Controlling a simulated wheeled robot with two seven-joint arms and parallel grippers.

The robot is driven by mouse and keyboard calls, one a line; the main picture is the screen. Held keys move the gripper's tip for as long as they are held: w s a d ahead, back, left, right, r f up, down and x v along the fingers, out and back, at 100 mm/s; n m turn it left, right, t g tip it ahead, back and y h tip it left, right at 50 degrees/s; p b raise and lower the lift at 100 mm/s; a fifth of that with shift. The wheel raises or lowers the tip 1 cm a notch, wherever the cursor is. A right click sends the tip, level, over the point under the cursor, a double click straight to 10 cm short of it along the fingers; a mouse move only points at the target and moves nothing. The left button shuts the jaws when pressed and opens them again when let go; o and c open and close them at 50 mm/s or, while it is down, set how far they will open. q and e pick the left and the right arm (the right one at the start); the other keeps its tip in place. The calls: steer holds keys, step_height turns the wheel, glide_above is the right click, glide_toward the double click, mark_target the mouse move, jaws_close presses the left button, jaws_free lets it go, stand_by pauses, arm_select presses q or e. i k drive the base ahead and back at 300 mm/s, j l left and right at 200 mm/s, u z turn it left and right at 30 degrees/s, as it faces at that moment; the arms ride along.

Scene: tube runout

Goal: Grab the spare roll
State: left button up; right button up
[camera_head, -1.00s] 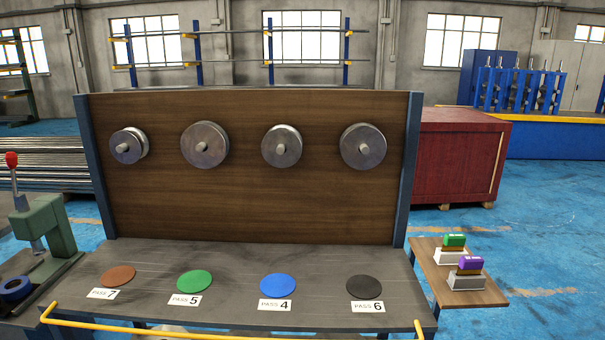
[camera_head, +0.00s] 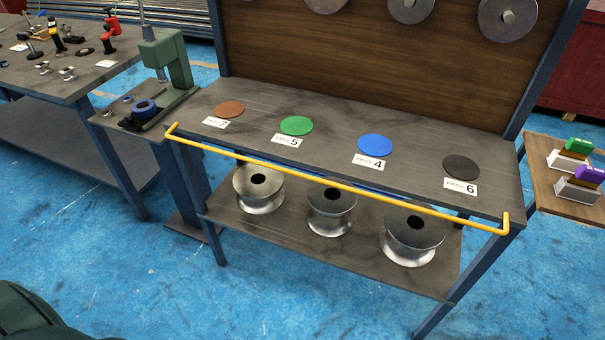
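Three silver metal rolls with dark centre holes stand on the lower shelf (camera_head: 290,238) of the workbench. One is at the left (camera_head: 262,190), one in the middle (camera_head: 331,210) and one at the right (camera_head: 413,238). I cannot tell which of them is the spare roll. Several more metal rolls hang on pegs on the upright wooden board, including one at the upper right (camera_head: 507,17). Neither of my grippers is in view.
A yellow rail (camera_head: 335,180) runs along the front of the bench top (camera_head: 335,140), above the shelf. Coloured discs with PASS cards lie on top. A green press (camera_head: 170,60) stands left. Blue floor in front is clear.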

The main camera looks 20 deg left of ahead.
mark_target(44, 68)
steer(key=u, duration=2)
steer(key=i+j+z, duration=0.1)
steer(key=z, duration=0.5)
steer(key=i+j+z, duration=0.5)
steer(key=j, duration=0.25)
steer(key=i+j, duration=0.2)
steer(key=j, duration=0.15)
steer(key=i+j, duration=0.2)
steer(key=j, duration=0.15)
steer(key=i+j+z, duration=0.1)
steer(key=i+j, duration=0.35)
steer(key=j, duration=0.25)
steer(key=i+j+z, duration=0.1)
steer(key=j, duration=0.25)
steer(key=i+j, duration=0.25)
steer(key=j, duration=0.15)
